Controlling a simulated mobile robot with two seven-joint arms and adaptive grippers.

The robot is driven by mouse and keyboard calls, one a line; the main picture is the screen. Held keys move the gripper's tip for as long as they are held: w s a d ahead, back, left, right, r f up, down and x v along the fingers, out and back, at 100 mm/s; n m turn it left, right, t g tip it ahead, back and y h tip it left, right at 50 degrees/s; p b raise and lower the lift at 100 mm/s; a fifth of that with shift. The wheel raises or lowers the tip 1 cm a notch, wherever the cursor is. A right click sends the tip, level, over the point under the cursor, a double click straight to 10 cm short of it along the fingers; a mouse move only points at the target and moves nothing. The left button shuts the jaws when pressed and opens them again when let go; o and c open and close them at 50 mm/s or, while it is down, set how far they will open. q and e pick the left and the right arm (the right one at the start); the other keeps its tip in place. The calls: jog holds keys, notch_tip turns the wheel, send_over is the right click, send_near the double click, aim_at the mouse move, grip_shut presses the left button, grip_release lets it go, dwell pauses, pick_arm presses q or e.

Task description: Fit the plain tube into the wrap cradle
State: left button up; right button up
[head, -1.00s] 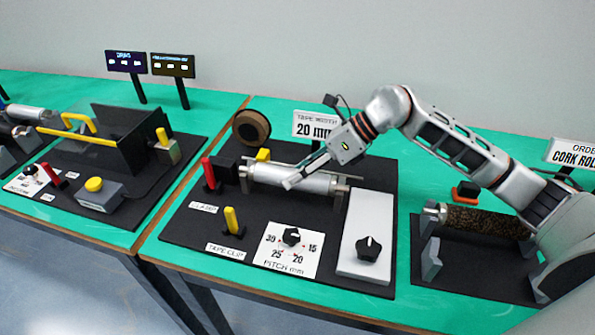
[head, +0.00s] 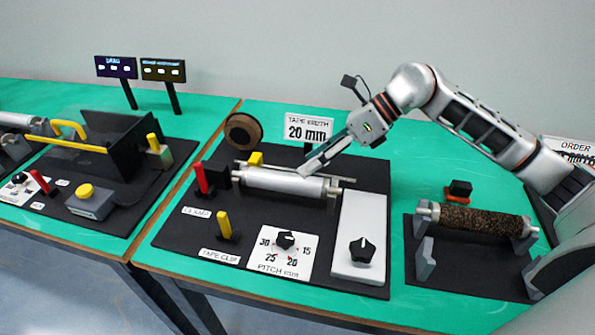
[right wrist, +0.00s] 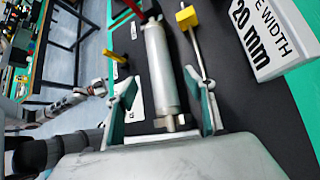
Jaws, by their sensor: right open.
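The plain tube (head: 284,181) is a smooth silver roller. It lies level in the wrap cradle (head: 334,189) on the middle black board; it also shows in the right wrist view (right wrist: 161,70). My right gripper (head: 308,168) is open and empty, just above the tube's right end. In the right wrist view its two fingers (right wrist: 162,90) stand apart, one on each side of the tube's near end. I cannot tell whether they touch the tube. My left gripper does not show clearly in the head view.
A red lever (head: 201,178), a yellow tape clip (head: 224,224) and a pitch dial (head: 285,240) are on the same board. A "20 mm" sign (head: 308,129) and a tape roll (head: 243,131) stand behind. A cork roller (head: 480,221) rests on a stand at right.

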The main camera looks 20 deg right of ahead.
jog(key=shift+v, duration=2.5)
